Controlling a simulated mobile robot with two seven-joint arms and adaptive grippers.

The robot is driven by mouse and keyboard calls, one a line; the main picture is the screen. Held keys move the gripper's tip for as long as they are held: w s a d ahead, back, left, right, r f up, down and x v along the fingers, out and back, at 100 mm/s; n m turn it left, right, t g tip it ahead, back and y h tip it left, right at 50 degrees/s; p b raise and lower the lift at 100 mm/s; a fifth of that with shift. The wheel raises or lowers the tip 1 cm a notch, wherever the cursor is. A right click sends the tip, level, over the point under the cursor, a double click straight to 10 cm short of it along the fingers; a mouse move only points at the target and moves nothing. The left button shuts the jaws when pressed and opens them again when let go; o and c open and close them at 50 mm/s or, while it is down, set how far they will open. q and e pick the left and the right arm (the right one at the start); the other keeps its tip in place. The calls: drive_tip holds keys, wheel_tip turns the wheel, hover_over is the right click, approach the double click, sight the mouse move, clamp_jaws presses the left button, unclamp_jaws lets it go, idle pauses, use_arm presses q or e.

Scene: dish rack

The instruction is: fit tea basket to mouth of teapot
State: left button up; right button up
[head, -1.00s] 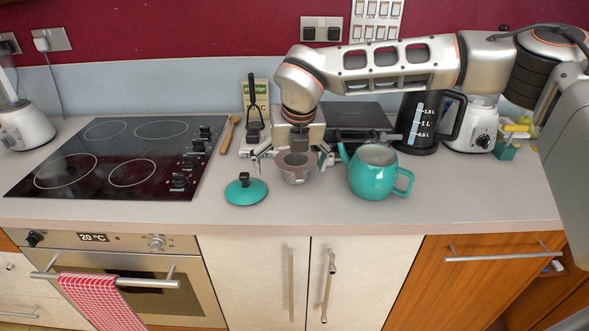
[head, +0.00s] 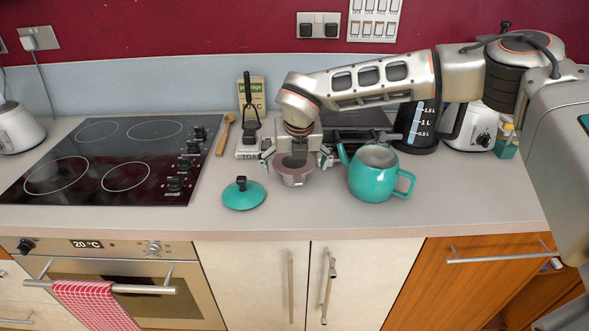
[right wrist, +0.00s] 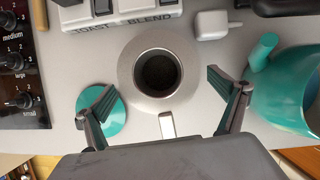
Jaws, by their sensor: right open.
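The grey tea basket (head: 294,178) stands on the counter left of the teapot. The right wrist view shows its wide round rim (right wrist: 131,72), dark inside and a short pale handle pointing at my gripper. The teal teapot (head: 372,177) stands upright and lidless, spout left and handle right; part of it shows in the wrist view (right wrist: 285,95). Its teal lid (head: 243,194) lies on the counter left of the basket. My right gripper (head: 296,158) is open above the basket, its fingers apart on either side in the wrist view (right wrist: 162,88). My left gripper is not in view.
The counter's front strip is clear.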

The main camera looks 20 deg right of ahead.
drive_tip(key=c, duration=1.2)
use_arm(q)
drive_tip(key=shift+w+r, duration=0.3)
use_arm(e)
drive_tip(key=shift+c, duration=0.2)
